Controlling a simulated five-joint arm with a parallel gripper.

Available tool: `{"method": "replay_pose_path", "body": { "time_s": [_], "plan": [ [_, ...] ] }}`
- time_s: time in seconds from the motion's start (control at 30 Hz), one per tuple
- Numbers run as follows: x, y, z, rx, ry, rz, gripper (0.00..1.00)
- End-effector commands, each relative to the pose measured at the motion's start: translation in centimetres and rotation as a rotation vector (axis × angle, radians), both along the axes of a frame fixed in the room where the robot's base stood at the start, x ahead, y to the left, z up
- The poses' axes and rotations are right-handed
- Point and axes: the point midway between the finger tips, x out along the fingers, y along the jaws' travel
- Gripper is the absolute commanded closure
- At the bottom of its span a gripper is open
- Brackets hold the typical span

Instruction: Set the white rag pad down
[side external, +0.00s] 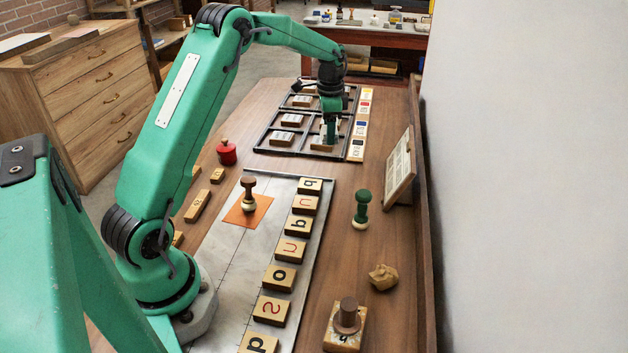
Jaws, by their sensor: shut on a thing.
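My gripper (329,144) reaches down into the near right compartment of a dark divided tray (254,148) at the far end of the table. It is shut on a small wooden-edged block with a pale top, which looks like the white rag pad (318,144). The pad sits low within the compartment walls; I cannot tell whether it touches the tray floor. My fingers hide part of it.
A strip of coloured labels (357,140) runs along the tray's right side. A red pot (227,152), a metal plate (222,240) with letter blocks, a green-handled stamp (361,208) and a leaning framed board (399,165) stand nearer. Bare wood lies between tray and plate.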

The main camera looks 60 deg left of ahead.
Motion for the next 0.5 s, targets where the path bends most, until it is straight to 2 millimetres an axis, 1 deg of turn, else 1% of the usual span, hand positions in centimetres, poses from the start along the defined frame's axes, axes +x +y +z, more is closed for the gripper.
{"method": "replay_pose_path", "body": {
  "time_s": [0.03, 0.1, 0.27, 0.3, 0.4, 0.5],
  "plan": [
    [-0.6, 2.1, 0.0, 0.0, 0.0, 0.044, 0.66],
    [-1.4, 4.5, 0.1, 0.0, 0.0, 0.098, 0.66],
    [-3.7, 9.9, 0.3, 0.0, 0.0, 0.221, 0.66],
    [-4.4, 11.2, 0.4, 0.0, 0.0, 0.252, 0.66],
    [-6.2, 14.4, 0.5, 0.0, 0.0, 0.326, 0.66],
    [-7.9, 17.1, 0.6, 0.0, 0.0, 0.393, 0.66]
  ]
}}
